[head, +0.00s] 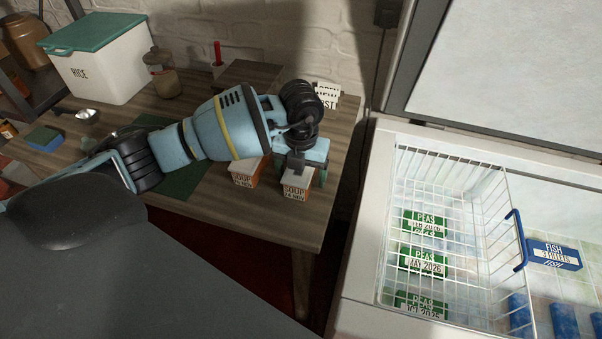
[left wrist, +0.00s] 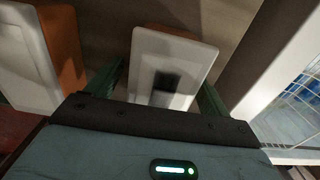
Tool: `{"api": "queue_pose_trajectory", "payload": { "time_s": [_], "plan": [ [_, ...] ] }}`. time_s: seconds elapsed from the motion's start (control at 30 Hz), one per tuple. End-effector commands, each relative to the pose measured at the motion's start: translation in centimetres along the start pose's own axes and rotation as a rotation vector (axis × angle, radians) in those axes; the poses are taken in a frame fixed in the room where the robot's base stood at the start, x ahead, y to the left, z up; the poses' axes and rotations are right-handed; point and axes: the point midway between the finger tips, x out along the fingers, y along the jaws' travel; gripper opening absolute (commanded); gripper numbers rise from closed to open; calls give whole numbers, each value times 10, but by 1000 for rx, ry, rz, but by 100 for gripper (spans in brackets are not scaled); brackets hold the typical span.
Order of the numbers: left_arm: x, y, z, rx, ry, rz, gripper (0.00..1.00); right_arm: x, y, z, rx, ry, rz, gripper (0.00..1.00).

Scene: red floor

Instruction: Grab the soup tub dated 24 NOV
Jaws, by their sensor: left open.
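Two white-lidded orange soup tubs stand near the right end of the wooden table. The right tub (head: 295,190) has a label that seems to read 24 NOV. The left tub (head: 244,178) has a label whose date is too small to read surely. My left gripper (head: 302,172) is open, pointing down over the right tub. In the left wrist view, its two green fingers (left wrist: 160,88) lie on either side of the right tub's white lid (left wrist: 190,52). Whether they touch it I cannot tell. The left tub (left wrist: 68,38) shows at the upper left there. My right gripper is not in view.
The table (head: 285,222) also bears a rice bin (head: 100,75), a jar (head: 165,82), a sponge (head: 43,138) and a small sign (head: 327,96) behind the gripper. To the right stands an open chest freezer (head: 365,255) with a wire basket (head: 455,185).

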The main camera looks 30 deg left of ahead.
Motion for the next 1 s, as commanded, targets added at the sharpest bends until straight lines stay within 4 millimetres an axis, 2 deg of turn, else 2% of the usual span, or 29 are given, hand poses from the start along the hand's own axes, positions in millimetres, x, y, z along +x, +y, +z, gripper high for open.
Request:
{"api": "queue_pose_trajectory", "payload": {
  "time_s": [0.2,0.23,0.67,1.0],
  "plan": [
    [0,0,0,1,-1,0,81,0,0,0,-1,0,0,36],
    [0,0,0,1,-1,-1,78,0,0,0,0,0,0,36],
    [0,0,0,0,0,-1,22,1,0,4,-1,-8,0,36],
    [-4,0,1,0,-2,-2,22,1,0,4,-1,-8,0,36]
  ]
}}
